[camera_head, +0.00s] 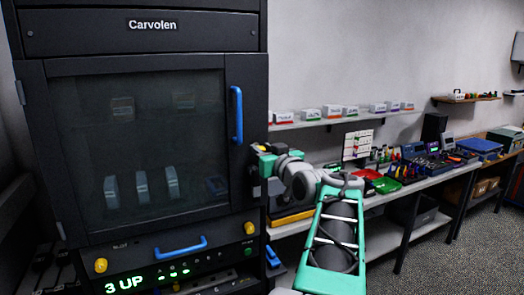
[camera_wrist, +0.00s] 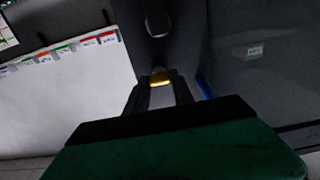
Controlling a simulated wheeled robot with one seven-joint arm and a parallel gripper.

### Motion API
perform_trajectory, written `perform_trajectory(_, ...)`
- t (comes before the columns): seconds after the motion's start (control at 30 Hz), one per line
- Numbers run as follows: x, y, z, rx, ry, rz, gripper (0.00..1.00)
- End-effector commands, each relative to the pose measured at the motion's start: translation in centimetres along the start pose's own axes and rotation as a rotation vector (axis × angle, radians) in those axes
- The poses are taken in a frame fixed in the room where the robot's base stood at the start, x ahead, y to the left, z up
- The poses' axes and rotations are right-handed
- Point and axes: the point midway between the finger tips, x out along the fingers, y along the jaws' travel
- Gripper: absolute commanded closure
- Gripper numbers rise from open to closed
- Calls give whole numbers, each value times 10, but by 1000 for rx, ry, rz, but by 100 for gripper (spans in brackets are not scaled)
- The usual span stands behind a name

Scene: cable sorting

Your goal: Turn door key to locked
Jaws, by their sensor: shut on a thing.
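The door key (camera_wrist: 159,79) shows in the wrist view as a small yellow piece between my fingertips; its angle is too unclear to tell. My gripper (camera_wrist: 160,92) is shut on it. In the head view, my gripper (camera_head: 256,163) is against the right front edge of the dark Carvolen cabinet, right of its glass door (camera_head: 140,215). The key is hidden there behind the gripper. The door appears closed, with a blue upright handle (camera_head: 237,114) just above and left of my gripper. A dark surface of the cabinet (camera_wrist: 185,50) lies just beyond the fingers in the wrist view.
Below the door are a blue drawer handle (camera_head: 180,247), yellow knobs (camera_head: 101,265) and a lit "3 UP" display (camera_head: 125,284). A workbench with a red tray (camera_head: 367,174), a green tray (camera_head: 386,185) and tools runs along the right. A shelf (camera_head: 300,125) holds labelled boxes. Open floor (camera_head: 430,262) lies at lower right.

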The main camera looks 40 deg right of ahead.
Motion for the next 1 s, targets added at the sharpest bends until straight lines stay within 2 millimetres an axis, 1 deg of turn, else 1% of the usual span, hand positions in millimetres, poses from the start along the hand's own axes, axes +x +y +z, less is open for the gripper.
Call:
perform_trajectory(0.03,0,0,0,0,0,0,81)
perform_trajectory(0.27,0,0,0,0,0,0,100)
perform_trajectory(0.67,0,0,2,-21,1,0,100)
perform_trajectory(0.87,0,0,6,-98,2,1,100)
perform_trajectory(1.0,0,-1,9,-195,3,1,100)
